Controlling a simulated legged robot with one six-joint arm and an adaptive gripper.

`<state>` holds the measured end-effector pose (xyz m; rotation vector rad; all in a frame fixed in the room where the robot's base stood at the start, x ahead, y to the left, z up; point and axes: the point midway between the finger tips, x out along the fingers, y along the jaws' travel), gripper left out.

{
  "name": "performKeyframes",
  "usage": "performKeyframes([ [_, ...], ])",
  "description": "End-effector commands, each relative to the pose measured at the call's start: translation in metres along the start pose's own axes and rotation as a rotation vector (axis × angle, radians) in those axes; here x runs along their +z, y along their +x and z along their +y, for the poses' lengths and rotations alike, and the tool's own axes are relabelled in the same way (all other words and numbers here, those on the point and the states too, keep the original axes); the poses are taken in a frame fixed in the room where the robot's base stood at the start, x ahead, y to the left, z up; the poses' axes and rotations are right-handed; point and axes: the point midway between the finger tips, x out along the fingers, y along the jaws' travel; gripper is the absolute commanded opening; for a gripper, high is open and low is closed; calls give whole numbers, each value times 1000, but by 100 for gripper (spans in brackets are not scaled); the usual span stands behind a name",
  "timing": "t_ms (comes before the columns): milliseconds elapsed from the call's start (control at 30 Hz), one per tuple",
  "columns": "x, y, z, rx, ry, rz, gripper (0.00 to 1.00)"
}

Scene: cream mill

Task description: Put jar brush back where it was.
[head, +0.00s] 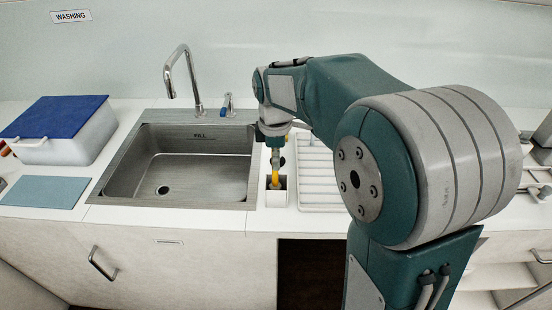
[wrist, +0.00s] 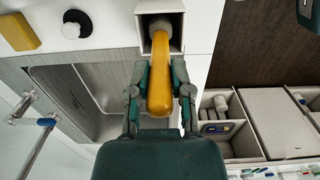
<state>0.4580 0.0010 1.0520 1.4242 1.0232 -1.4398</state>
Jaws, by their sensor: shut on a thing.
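The jar brush (wrist: 160,80) has a yellow handle, and my gripper (wrist: 160,98) is shut on it, one finger on each side. Its greyish far end lies at or inside the mouth of a pale square holder (wrist: 144,28); how deep it sits I cannot tell. In the head view the yellow of the brush (head: 275,180) shows below my gripper (head: 274,150), over the white holder (head: 277,199) between sink and rack. My arm partly covers this area.
The steel sink (head: 190,165) with its tap (head: 185,75) lies left of the holder. A white drying rack (head: 318,180) is close on the right. A blue-lidded box (head: 60,125) and a blue mat (head: 44,192) are far left. A yellow sponge (wrist: 18,32) lies nearby.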

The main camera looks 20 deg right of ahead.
Motion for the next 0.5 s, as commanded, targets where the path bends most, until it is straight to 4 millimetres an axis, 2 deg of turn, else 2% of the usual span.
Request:
performKeyframes([
  [300,0,3,0,2,0,1,0],
  [333,0,3,0,1,0,1,32],
  [400,0,3,0,2,0,1,62],
  [500,0,3,0,2,0,1,62],
])
